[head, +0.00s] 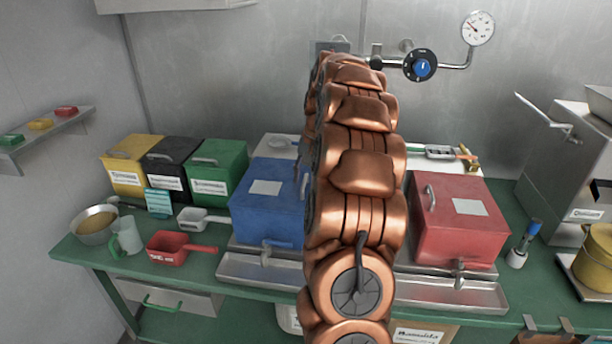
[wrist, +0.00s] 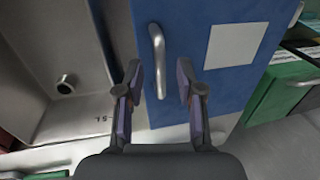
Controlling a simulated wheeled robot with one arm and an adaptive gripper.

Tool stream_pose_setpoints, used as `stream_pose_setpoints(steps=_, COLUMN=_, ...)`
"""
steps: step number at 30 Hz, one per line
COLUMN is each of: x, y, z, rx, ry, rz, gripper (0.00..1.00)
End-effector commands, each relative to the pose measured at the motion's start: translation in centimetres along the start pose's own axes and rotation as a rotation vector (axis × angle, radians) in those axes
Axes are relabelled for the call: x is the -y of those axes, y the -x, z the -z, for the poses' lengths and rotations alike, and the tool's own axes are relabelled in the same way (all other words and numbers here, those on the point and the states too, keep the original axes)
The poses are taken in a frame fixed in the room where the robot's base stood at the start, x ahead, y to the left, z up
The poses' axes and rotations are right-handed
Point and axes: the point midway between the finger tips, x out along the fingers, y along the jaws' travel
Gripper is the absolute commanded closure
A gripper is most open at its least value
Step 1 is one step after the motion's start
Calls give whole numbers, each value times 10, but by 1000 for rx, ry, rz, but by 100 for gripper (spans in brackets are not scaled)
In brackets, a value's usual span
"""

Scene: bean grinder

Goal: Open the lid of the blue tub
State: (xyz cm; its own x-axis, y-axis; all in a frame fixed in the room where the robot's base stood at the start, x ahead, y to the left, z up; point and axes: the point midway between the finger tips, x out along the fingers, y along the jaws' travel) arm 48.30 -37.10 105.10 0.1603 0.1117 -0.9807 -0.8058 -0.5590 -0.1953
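The blue tub (head: 262,217) stands on the green bench, left of my arm, with its lid closed. The lid has a white label (head: 265,187) and a metal handle (head: 304,186) partly covered by my arm. In the wrist view the blue lid (wrist: 190,25) fills the upper middle, with the handle (wrist: 158,50) in front of my gripper (wrist: 158,76). My gripper is open, with one finger on each side of the handle's line and a gap to both. Whether the handle is between the fingertips in depth, I cannot tell. My arm hides the gripper in the head view.
A red tub (head: 462,222) stands right of my arm. Green (head: 218,172), black (head: 172,165) and yellow (head: 130,165) boxes stand to the left. A red scoop (head: 170,248), a mug (head: 127,238) and a bowl (head: 93,224) occupy the bench's left end. A metal tray (head: 258,270) lies before the blue tub.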

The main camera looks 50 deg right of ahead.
Motion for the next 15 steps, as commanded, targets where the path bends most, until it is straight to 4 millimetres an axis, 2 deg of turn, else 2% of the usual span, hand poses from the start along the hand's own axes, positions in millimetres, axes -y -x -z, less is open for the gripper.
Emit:
stream_pose_setpoints(steps=2, x=0, y=0, z=0, rx=0, ry=0, rz=0, gripper=63)
stream_pose_setpoints(steps=13, x=0, y=0, z=0, rx=0, ry=0, rz=0, gripper=100)
stream_pose_setpoints(steps=15, x=0, y=0, z=0, rx=0, ry=0, rz=0, gripper=100)
